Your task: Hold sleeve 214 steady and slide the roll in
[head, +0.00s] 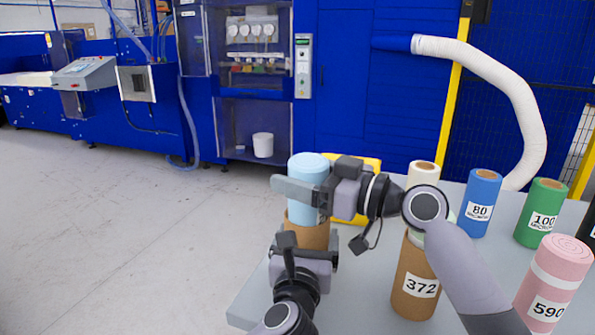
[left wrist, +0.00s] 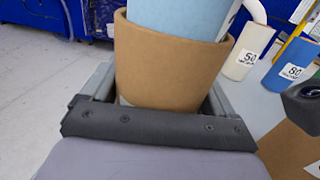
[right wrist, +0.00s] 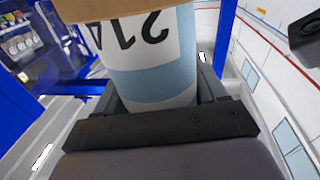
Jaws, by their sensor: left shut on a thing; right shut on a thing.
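The light blue roll (head: 308,168) stands upright, its lower end inside the mouth of the brown cardboard sleeve (head: 308,236). Most of the roll shows above the rim. My right gripper (head: 306,192) is shut around the roll from the right. The right wrist view shows the roll (right wrist: 150,88) between the fingers, with an upside-down 214 label next to the sleeve's edge (right wrist: 115,8). My left gripper (head: 303,252) is shut on the sleeve from below in the picture. The left wrist view shows the sleeve (left wrist: 165,62) between its fingers. How deep the roll sits is hidden.
On the grey table (head: 262,300), sleeve 372 (head: 414,285) stands close to my right arm. A cream roll (head: 422,174), blue roll 80 (head: 478,205), green roll 100 (head: 542,215) and pink roll 590 (head: 553,285) stand right. A yellow object (head: 367,163) is behind my right gripper.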

